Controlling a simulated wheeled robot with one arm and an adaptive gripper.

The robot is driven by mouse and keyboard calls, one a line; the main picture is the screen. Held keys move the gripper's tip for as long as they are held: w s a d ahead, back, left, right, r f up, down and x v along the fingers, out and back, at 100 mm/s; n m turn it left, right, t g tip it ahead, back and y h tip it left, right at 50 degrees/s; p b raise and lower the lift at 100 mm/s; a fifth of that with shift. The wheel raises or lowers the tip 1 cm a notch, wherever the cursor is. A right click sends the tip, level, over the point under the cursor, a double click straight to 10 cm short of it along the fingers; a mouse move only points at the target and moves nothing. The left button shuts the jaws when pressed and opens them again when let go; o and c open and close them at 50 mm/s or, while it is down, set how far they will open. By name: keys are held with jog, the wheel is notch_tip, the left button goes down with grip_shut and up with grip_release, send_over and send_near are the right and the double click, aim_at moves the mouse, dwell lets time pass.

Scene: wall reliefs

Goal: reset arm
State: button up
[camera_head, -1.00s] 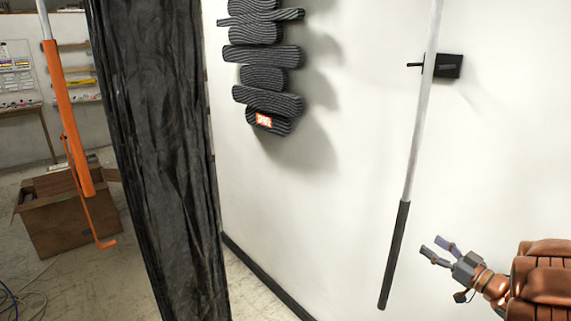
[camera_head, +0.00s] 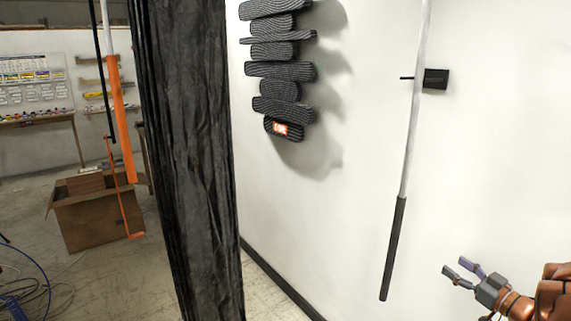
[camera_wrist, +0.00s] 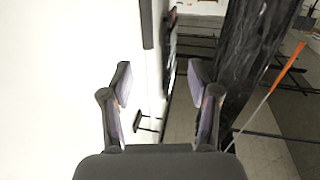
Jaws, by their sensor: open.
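My gripper (camera_head: 464,272) is at the lower right of the head view, in front of the white wall. Its two fingers are apart with nothing between them. In the wrist view my gripper (camera_wrist: 160,85) also shows open and empty, with the wall on the left and the floor beyond the fingers. The rest of my arm runs off the lower right corner of the head view.
A pole with a black grip (camera_head: 393,250) stands before the wall (camera_head: 350,200), left of my gripper. A black box (camera_head: 435,79) and a striped dark relief (camera_head: 280,70) are on the wall. A black curtain (camera_head: 190,160), an orange-handled pole (camera_head: 122,120) and a cardboard box (camera_head: 95,215) are left.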

jog(key=w+d+r+m+g+h, duration=0.25)
jog(key=w+r+h, duration=0.25)
jog(key=h, duration=0.4)
jog(key=s+a+r+m+g+h, duration=0.2)
jog(key=s+r+m+g+h, duration=0.15)
jog(key=s, duration=0.25)
jog(key=s+a+f+g+y, duration=0.2)
jog(key=s+a+g, duration=0.2)
jog(key=s+a, duration=0.7)
jog(key=s+a+f+n+g+y, duration=0.1)
jog(key=s+a+g, duration=0.3)
jog(key=s+a, duration=0.7)
jog(key=s+a+f+g+y, duration=0.3)
jog(key=s+a+f+g, duration=0.1)
jog(key=s+a, duration=0.8)
jog(key=shift+s+n+g+y, duration=0.35)
jog(key=shift+s+n+g, duration=0.05)
jog(key=shift+s, duration=0.75)
